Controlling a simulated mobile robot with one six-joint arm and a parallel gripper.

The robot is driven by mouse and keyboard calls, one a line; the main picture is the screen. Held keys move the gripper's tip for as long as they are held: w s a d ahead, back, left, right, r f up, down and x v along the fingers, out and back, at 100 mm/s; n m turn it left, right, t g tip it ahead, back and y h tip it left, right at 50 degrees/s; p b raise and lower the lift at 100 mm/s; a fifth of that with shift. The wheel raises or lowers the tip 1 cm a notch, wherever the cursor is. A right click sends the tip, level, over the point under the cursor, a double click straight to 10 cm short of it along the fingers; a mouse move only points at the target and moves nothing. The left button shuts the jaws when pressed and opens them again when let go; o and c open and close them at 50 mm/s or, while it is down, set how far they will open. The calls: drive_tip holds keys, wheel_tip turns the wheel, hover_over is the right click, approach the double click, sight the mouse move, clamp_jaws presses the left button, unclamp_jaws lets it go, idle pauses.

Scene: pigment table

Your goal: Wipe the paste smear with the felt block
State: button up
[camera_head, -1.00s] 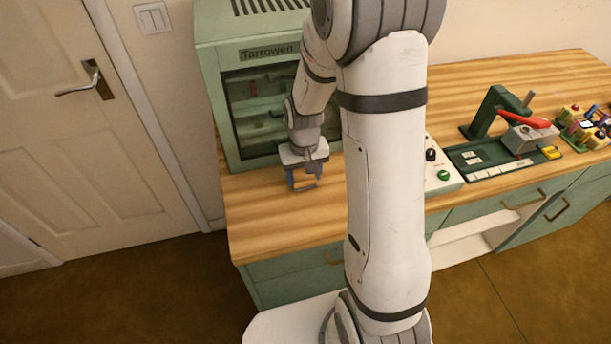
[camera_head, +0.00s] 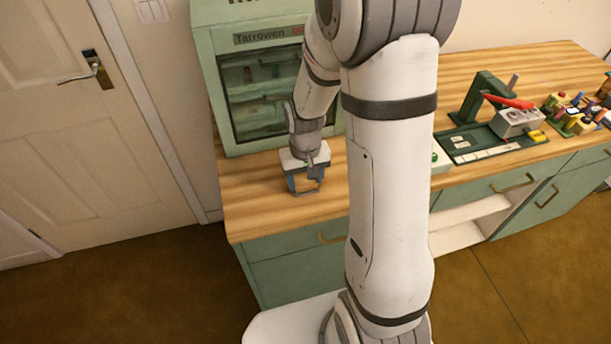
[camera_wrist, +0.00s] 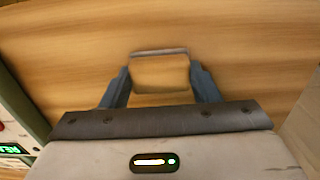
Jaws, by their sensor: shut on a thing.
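My gripper (camera_head: 305,185) is over the left part of the wooden worktop, in front of the green cabinet. In the wrist view its two blue-grey fingers (camera_wrist: 160,85) are shut on a tan block with a grey edge (camera_wrist: 160,73), which looks like the felt block. The block is low over the wood; I cannot tell whether it touches it. I see no paste smear in either view; it may be hidden under the block or behind my arm.
The green glass-fronted cabinet (camera_head: 262,95) stands close behind my gripper. A green stand with a red lever (camera_head: 508,98) and several small coloured items (camera_head: 580,115) are at the right. The worktop's front edge (camera_head: 290,225) is near. Bare wood lies around my gripper.

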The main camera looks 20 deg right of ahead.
drive_tip(key=shift+w+r+p, duration=0.15)
drive_tip(key=shift+r+p, duration=2.25)
drive_tip(key=shift+r, duration=1.75)
